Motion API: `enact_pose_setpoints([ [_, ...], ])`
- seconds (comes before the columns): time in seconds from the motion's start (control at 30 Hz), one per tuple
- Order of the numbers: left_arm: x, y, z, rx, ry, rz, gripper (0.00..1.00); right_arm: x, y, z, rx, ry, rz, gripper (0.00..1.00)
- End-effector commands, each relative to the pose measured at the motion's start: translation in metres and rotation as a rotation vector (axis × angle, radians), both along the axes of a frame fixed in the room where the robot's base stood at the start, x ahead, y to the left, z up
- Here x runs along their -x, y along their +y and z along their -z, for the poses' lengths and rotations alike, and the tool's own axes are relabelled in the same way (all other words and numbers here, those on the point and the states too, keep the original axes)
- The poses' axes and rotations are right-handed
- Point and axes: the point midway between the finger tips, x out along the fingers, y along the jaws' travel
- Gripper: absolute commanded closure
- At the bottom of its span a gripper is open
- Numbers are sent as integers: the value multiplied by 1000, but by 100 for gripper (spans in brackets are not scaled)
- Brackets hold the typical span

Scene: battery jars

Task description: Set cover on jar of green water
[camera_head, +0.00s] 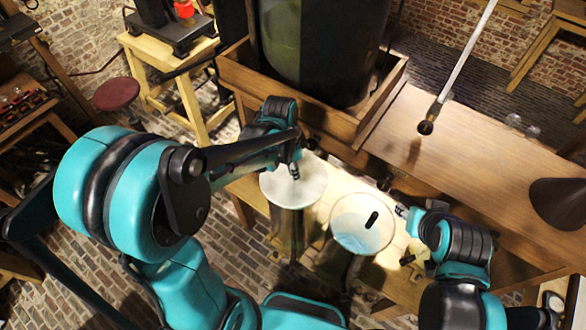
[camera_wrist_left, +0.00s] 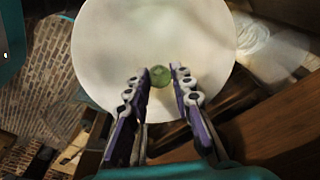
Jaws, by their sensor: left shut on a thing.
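My left gripper (camera_head: 295,172) is shut on the green knob (camera_wrist_left: 160,76) of a round white cover (camera_head: 285,188). The cover also shows in the left wrist view (camera_wrist_left: 120,40), with the knob between the fingertips. In the head view the cover lies over the top of a glass jar (camera_head: 288,228); I cannot tell whether it rests on the rim or hangs just above. A second jar (camera_head: 338,268) to the right has a pale bluish round top (camera_head: 355,235) with a dark knob (camera_head: 371,220). My right gripper (camera_head: 402,212) is just right of that top; its fingers are too small to read. The water colours are unclear.
The jars stand by a wooden bench (camera_head: 480,170). A large dark cylinder (camera_head: 340,50) stands in a wooden tray (camera_head: 285,92) behind them. A rod (camera_head: 465,65) rises from the bench, and a dark cone (camera_head: 560,203) is at right. A red stool (camera_head: 117,94) is at left.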

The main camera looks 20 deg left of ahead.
Motion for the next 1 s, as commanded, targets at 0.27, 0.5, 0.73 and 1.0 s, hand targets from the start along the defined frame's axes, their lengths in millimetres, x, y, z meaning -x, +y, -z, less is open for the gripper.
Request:
enact_pose_setpoints([
  [0.27,0,0,6,0,0,0,100,0,0,6,0,0,0,60],
  [0.5,0,0,9,0,0,0,100,0,0,9,0,0,0,60],
  [0.73,0,0,5,0,0,0,100,0,0,6,0,0,0,60],
  [1.0,0,0,-4,0,0,0,100,0,0,0,0,0,0,60],
])
